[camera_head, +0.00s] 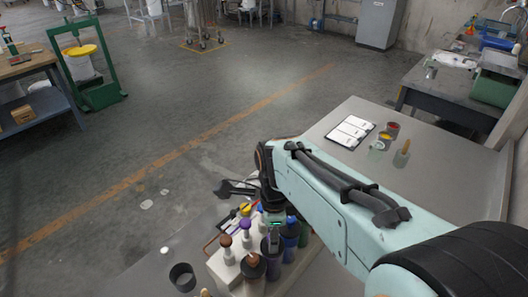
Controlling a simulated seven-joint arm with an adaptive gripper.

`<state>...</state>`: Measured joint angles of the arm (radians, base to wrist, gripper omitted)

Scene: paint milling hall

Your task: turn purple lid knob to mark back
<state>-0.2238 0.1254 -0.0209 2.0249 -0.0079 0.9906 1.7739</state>
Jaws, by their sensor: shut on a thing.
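A pale rack (228,276) holding several capped bottles stands on the grey bench at the lower middle. A small purple knob (245,226) shows at the rack's left side, just left of my gripper (273,238). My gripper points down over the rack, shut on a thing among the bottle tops. The held thing is mostly hidden by the gripper, and I cannot tell its colour. A dark bottle (272,253) stands right under the gripper. No mark on a lid can be made out.
Brown-topped bottles (225,242) and blue bottles (290,234) crowd close around the gripper. A dark cup (182,277) stands left of the rack. A clipboard (350,131) and small paint pots (385,138) lie on the bench behind my arm.

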